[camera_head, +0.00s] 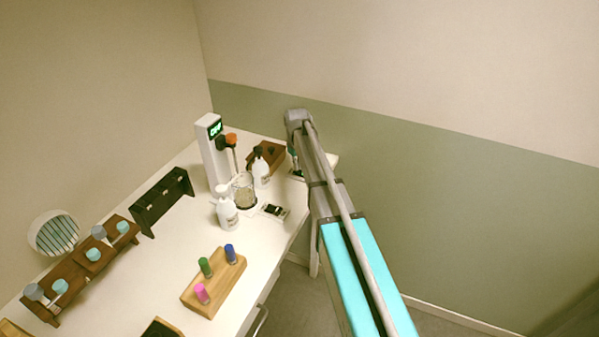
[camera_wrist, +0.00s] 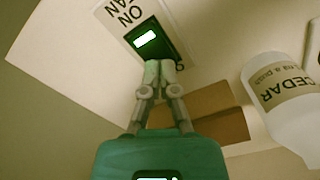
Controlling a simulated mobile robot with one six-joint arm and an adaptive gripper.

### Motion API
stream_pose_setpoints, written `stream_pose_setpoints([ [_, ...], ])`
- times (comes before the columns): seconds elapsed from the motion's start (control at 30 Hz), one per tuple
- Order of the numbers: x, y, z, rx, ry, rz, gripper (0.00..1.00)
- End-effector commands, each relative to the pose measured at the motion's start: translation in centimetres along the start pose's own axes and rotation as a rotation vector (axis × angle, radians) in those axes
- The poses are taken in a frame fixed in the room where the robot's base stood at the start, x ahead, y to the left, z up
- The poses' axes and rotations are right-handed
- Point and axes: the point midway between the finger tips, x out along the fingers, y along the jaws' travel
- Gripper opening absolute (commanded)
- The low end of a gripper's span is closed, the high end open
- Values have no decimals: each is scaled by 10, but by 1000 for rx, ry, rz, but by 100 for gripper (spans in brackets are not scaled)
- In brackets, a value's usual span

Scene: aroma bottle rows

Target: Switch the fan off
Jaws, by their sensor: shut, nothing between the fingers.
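In the wrist view, a switch (camera_wrist: 148,40) sits on a white plate (camera_wrist: 180,14) lettered "ON" and "FAN". The switch is dark green with a bright lit window. My gripper (camera_wrist: 160,68) is shut and empty, its fingertips over the switch's near edge. I cannot tell whether they touch it. In the head view, my arm covers most of the switch's plate (camera_head: 332,159) at the far end of the table. A round white thing with dark slats (camera_head: 54,234), perhaps the fan, stands at the left; I cannot tell whether it turns.
A white bottle labelled "CEDAR" (camera_wrist: 287,88) stands close right of my gripper, with a brown wooden block (camera_wrist: 215,108) nearby. In the head view, a tall white stand with a green display (camera_head: 211,155), a glass beaker (camera_head: 243,190) and wooden racks (camera_head: 215,283) share the white table.

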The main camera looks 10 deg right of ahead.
Motion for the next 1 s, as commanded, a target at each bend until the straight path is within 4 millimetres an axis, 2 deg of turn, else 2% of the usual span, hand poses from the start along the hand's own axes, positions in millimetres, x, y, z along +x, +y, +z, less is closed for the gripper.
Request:
stream_pose_setpoints([
  [0.67, 8, 0, 0, 0, 0, 0, 0],
  [1.0, -3, 0, 1, 1, -1, 0, 0],
])
